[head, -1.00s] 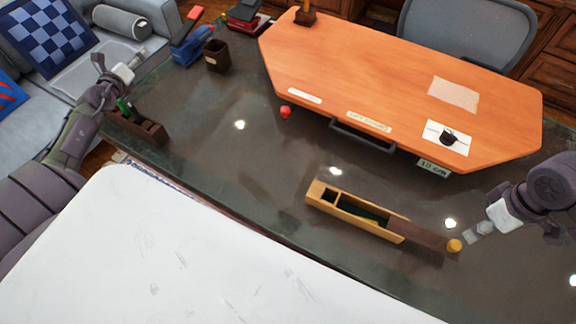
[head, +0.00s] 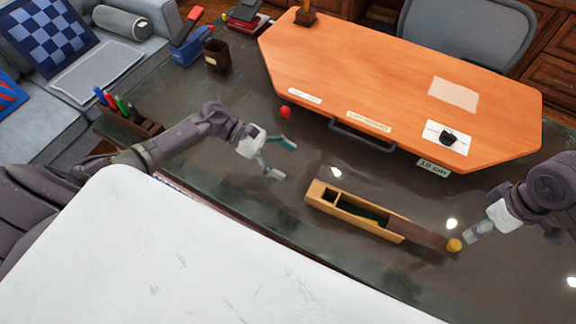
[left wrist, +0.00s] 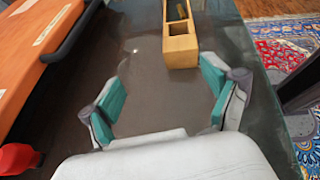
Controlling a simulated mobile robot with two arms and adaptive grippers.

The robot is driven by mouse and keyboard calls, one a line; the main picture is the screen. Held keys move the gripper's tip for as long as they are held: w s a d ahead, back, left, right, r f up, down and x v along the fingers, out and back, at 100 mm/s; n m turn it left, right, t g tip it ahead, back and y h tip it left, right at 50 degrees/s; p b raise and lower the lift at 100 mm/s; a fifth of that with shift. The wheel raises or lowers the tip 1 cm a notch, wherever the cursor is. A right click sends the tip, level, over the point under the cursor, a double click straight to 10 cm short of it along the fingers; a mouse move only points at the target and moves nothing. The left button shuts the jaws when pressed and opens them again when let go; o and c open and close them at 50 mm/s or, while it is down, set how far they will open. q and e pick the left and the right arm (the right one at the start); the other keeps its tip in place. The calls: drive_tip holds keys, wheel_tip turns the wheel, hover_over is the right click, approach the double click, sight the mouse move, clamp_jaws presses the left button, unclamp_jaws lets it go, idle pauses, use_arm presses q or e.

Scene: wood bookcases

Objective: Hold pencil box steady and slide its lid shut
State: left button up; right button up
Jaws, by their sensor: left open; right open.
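The wooden pencil box (head: 325,198) lies on the dark glossy desk with its top partly open. Its brown lid (head: 418,234) sticks out past the right end, with a yellow knob (head: 454,245) at its tip. The box's near end also shows in the left wrist view (left wrist: 180,50), beyond the fingers. My left gripper (head: 285,160) is open and empty, left of the box and apart from it. Its teal-padded fingers are spread in the left wrist view (left wrist: 160,103). My right gripper (head: 473,237) is beside the knob at the right; whether it touches is unclear.
An orange board (head: 400,80) with a black handle (head: 362,136) lies behind the box. A red ball (head: 285,112) sits left of it. A pen holder (head: 145,127) stands at the left. A white surface (head: 180,250) fills the front. Desk around the box is clear.

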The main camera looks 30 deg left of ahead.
sight(332, 197)
use_arm(q)
drive_tip(key=shift+s+d+r+m+g, duration=0.25)
drive_tip(key=shift+s+d+m+g, duration=0.6)
drive_tip(key=shift+d+m, duration=0.2)
drive_tip(key=shift+s+d+f+h, duration=0.1)
drive_tip(key=shift+s+d+h, duration=0.1)
drive_tip(key=shift+d+h, duration=0.15)
drive_tip(key=x, duration=1.3)
drive_tip(key=shift+w+f, duration=0.1)
drive_tip(key=shift+f, duration=0.05)
drive_tip(key=shift+a, duration=0.1)
drive_tip(key=c, duration=1.3)
drive_tip(key=shift+c, duration=0.8)
use_arm(e)
drive_tip(key=shift+o, duration=1.4)
